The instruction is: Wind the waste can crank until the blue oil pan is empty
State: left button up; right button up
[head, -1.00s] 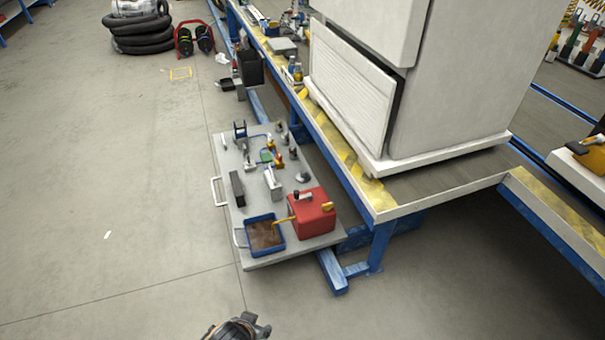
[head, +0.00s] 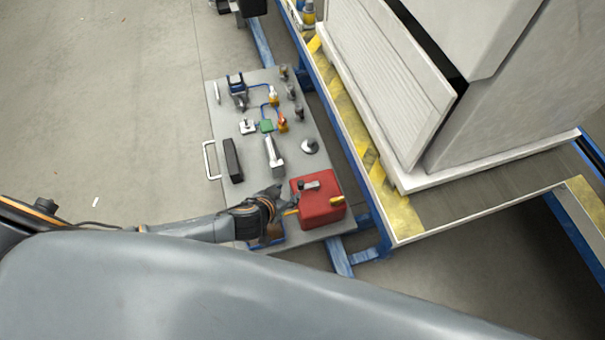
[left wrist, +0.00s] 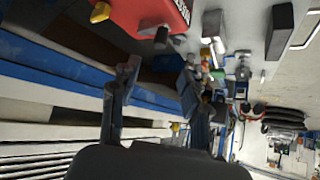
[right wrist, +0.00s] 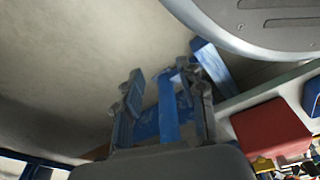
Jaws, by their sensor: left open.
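The red waste can (head: 325,210) stands on the grey cart, with a grey crank (head: 312,185) on top. In the left wrist view, the can (left wrist: 135,12) is at the top edge, with a dark knob (left wrist: 161,38) near its face. The blue oil pan (head: 280,239) sits beside the can, mostly hidden by my left arm; brown contents show. My left gripper (head: 279,192) is open over the pan, close to the can's left side; its fingers stand apart (left wrist: 160,66). My right gripper (right wrist: 167,62) is open and empty; the red can (right wrist: 270,130) shows to its right.
The grey cart (head: 213,130) also carries several small fittings and a dark block (head: 233,160). A blue-framed bench (head: 408,225) with a large white cabinet (head: 500,130) stands close on the right. The floor left of the cart is clear.

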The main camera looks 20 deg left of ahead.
aim_at(300, 184)
pick_arm(q)
jog(key=b+x, duration=0.2)
jog(key=x, duration=0.5)
jog(key=shift+w+f, duration=0.15)
jog(key=shift+f, duration=0.05)
jog(key=b+x, duration=0.2)
jog(key=x, duration=0.2)
jog(key=shift+w+f, duration=0.25)
jog(key=shift+f, duration=0.05)
jog(key=shift+w+d+f, duration=0.1)
jog(key=shift+w+f, duration=0.05)
jog(key=shift+w, duration=0.1)
pick_arm(e)
jog(key=w+r, duration=0.2)
jog(key=r, duration=0.4)
jog(key=w+r+t, duration=0.1)
jog(key=w+r, duration=0.2)
jog(key=r, duration=0.4)
jog(key=shift+w+a, duration=0.3)
jog(key=shift+w, duration=0.05)
jog(key=shift+r, duration=0.1)
pick_arm(q)
grip_shut()
